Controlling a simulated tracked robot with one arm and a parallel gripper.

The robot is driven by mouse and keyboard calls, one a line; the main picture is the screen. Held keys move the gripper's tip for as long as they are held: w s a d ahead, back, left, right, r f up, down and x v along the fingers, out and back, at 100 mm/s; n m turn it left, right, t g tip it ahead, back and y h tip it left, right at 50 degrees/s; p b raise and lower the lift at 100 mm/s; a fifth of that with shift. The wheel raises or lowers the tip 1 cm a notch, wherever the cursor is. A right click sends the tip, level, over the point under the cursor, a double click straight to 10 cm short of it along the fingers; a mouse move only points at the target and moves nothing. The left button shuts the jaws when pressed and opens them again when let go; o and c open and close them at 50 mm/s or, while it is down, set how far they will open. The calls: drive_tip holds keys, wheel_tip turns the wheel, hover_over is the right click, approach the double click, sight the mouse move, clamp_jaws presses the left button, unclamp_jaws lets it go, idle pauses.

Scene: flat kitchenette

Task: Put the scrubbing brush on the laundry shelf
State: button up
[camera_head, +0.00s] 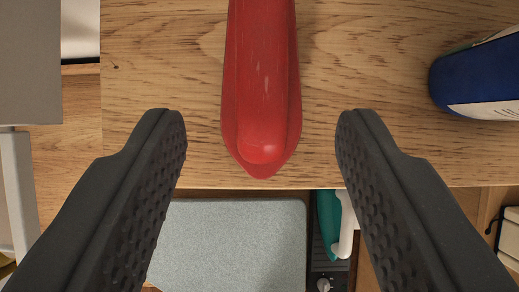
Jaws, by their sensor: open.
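A long red object (262,85), which looks like the scrubbing brush, lies on a wooden surface (170,60). Its rounded end points toward the bottom of the picture, close to the front edge, and its other end runs out of the top of the view. No bristles show. My gripper (260,122) is open, with one dark finger on each side of the red object's near end. There is a clear gap on both sides, and neither finger appears to touch it. I cannot tell which surface is the laundry shelf.
A blue container with a white label (470,82) lies at the right, partly out of view. Beyond the wooden edge are a grey flat panel (235,240) and a teal object with a white handle (330,225). Grey and white items stand at the left. Wood beside the red object is bare.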

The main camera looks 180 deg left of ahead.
drive_tip(key=v, duration=0.8)
drive_tip(key=shift+r, duration=0.3)
drive_tip(key=shift+s+b, duration=0.15)
drive_tip(key=shift+b, duration=0.15)
drive_tip(key=s+f+t+b, duration=0.1)
drive_tip(key=s+t+b, duration=0.7)
drive_tip(key=s+b, duration=0.7)
drive_tip(key=s, duration=0.5)
drive_tip(key=shift+s+d+f+t, duration=0.15)
drive_tip(key=shift+d+f+t, duration=0.1)
drive_tip(key=shift+t, duration=0.15)
